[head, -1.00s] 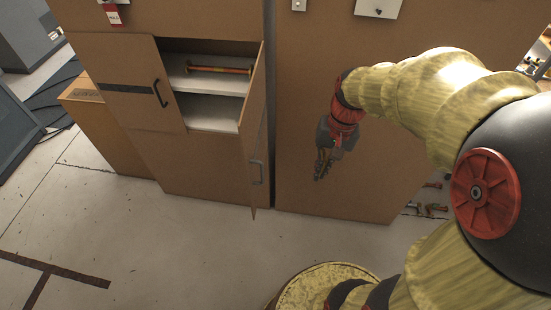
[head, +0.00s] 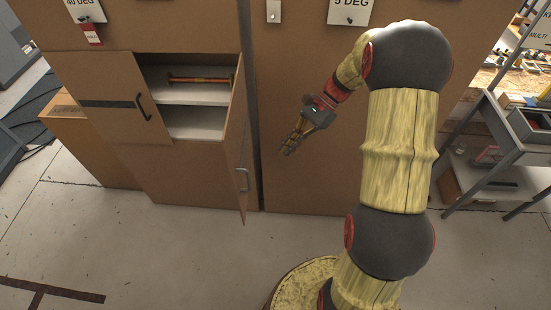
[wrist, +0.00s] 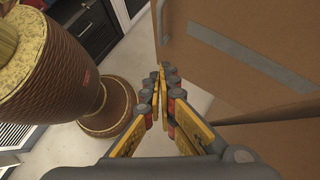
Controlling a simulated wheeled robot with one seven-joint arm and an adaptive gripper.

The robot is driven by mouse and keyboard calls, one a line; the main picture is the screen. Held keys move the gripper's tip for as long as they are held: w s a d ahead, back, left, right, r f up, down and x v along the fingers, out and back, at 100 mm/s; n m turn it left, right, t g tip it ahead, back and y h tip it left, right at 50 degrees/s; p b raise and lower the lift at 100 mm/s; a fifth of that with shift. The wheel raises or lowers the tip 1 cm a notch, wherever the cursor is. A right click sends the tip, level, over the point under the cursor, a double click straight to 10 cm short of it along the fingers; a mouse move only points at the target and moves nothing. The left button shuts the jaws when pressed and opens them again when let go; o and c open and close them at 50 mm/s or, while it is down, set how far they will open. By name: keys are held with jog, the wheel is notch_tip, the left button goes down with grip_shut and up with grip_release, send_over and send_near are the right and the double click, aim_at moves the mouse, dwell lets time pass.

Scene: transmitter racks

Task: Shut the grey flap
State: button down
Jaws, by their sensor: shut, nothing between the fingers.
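No flap that is grey all over shows. The right-hand cabinet door (head: 237,140) is brown with a grey handle (head: 242,180) and stands swung open, nearly edge-on in the head view. In the wrist view a brown panel (wrist: 235,85) with a grey strip (wrist: 250,60) fills the upper right; it looks like this door's outer face. The left-hand door (head: 105,90), with a dark strip and black handle, looks partly open. My gripper (head: 290,150) is shut and empty, right of the open door and apart from it; its fingers also show in the wrist view (wrist: 163,75).
Inside the cabinet, a red-and-yellow rod (head: 200,80) lies on a pale shelf (head: 190,95). A wide brown cabinet front (head: 330,190) stands behind my gripper. A grey bench (head: 490,150) is at the right. The floor (head: 150,245) before the cabinet is clear.

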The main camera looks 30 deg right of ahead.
jog(key=a+r+b+x, duration=0.2)
jog(key=b+x, duration=0.1)
jog(key=x, duration=0.9)
jog(key=shift+s, duration=0.2)
